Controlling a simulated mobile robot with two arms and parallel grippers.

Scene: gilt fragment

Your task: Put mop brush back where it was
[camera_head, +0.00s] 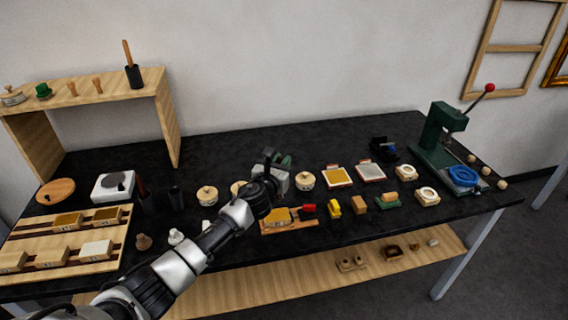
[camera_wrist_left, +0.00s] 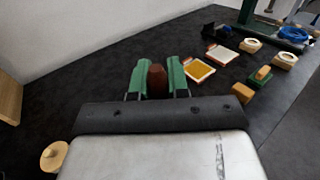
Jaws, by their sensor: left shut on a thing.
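My left gripper (camera_head: 281,160) reaches over the middle of the black table. In the left wrist view its green fingers (camera_wrist_left: 157,80) are shut on a brown rounded piece, which I take to be the mop brush (camera_wrist_left: 157,79). Its lower part is hidden, and I cannot make it out in the head view. An empty-looking black cup (camera_head: 176,198) stands on the table at left. Beside it another dark cup (camera_head: 147,203) holds a reddish-brown handle. A third dark cup (camera_head: 134,77) with a wooden handle stands on the shelf. My right gripper is not in view.
Round lidded pots (camera_head: 207,196) stand near my arm. A wooden tray (camera_head: 288,222) and small blocks lie at the front. Framed pads (camera_head: 337,177) and a green press (camera_head: 445,135) are to the right. The table behind my gripper is clear.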

